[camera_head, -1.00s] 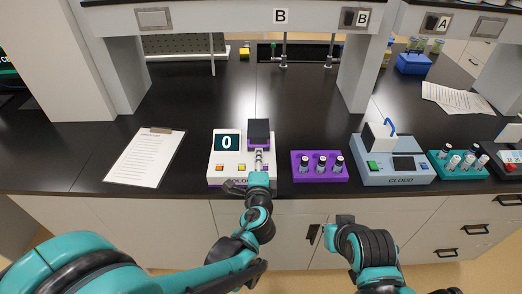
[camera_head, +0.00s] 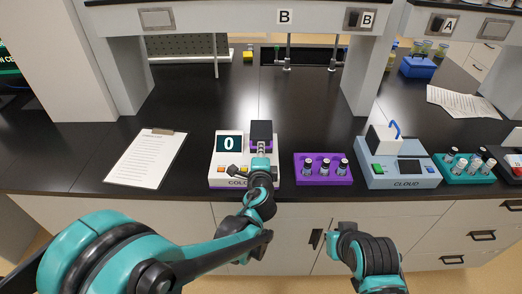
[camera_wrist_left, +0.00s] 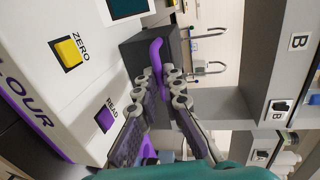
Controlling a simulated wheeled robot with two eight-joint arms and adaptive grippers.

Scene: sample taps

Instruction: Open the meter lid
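The white COLOUR meter (camera_head: 226,170) stands on the bench, with a display reading 0. Its dark lid (camera_head: 261,131) is at the back right of the meter, with purple showing below it. In the left wrist view the dark lid (camera_wrist_left: 152,52) carries a purple handle (camera_wrist_left: 157,58). My left gripper (camera_head: 262,149) is in front of the lid. Its fingertips (camera_wrist_left: 164,78) are drawn together on either side of the handle and look shut on it. Whether the lid is slightly raised is hard to tell. My right arm shows at the bottom, its fingers not clearly visible.
A purple rack (camera_head: 323,179) with dark-capped vials stands just right of the meter. Further right are the CLOUD meter (camera_head: 398,180) and a teal rack (camera_head: 464,178). A clipboard (camera_head: 147,158) lies to the left. A shelf (camera_head: 240,17) overhangs the bench behind.

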